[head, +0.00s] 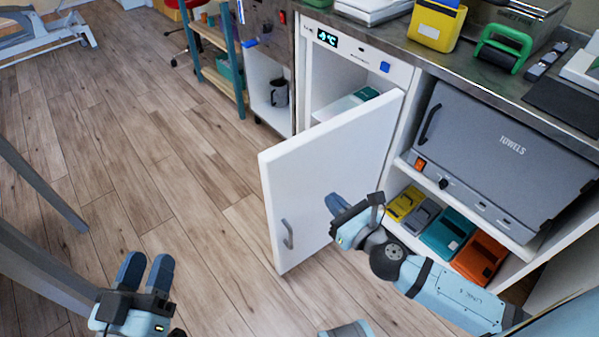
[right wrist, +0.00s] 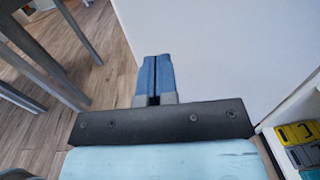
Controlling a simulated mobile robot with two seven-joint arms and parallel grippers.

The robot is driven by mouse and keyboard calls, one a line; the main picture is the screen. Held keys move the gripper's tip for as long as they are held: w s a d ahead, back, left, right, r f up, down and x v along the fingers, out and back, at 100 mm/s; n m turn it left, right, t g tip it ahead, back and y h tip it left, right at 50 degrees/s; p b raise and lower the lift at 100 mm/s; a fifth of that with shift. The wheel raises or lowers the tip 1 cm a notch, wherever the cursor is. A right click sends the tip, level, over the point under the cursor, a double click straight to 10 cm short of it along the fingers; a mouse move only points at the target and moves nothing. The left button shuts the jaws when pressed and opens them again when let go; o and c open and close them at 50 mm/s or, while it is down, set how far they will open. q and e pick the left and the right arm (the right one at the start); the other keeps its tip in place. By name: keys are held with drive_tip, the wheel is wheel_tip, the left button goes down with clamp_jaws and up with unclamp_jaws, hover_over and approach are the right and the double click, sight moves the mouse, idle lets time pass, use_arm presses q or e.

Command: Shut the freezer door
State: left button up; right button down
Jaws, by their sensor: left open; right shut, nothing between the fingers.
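The white freezer door (head: 325,175) stands open, swung out from the freezer (head: 350,75) under the counter. Its hinge side is at the right, and its grey handle (head: 287,234) is low near its free edge. Some of the interior shows above the door. My right gripper (head: 334,203) is shut and empty, in front of the door's outer face. In the right wrist view its blue fingers (right wrist: 155,78) lie together before the white door; I cannot tell whether they touch it. My left gripper (head: 147,270) is open and empty above the floor, left of the door.
A grey towel cabinet (head: 510,150) and several coloured boxes (head: 447,234) sit on shelves right of the door, beside my right arm. The counter (head: 400,42) runs above. A wooden rack (head: 215,60) stands at the back.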

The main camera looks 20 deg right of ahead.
sight(293, 160)
drive_tip(key=b+x, duration=0.1)
drive_tip(key=x, duration=1.1)
drive_tip(key=shift+w, duration=0.4)
use_arm(q)
drive_tip(key=shift+d+r+t+h, duration=0.15)
drive_tip(key=shift+r+t+h, duration=0.1)
drive_tip(key=shift+r, duration=0.25)
drive_tip(key=shift+d+r+t+h, duration=0.15)
drive_tip(key=shift+r+t, duration=0.1)
drive_tip(key=shift+r, duration=0.2)
use_arm(e)
drive_tip(key=shift+w+a, duration=0.1)
drive_tip(key=shift+w, duration=0.1)
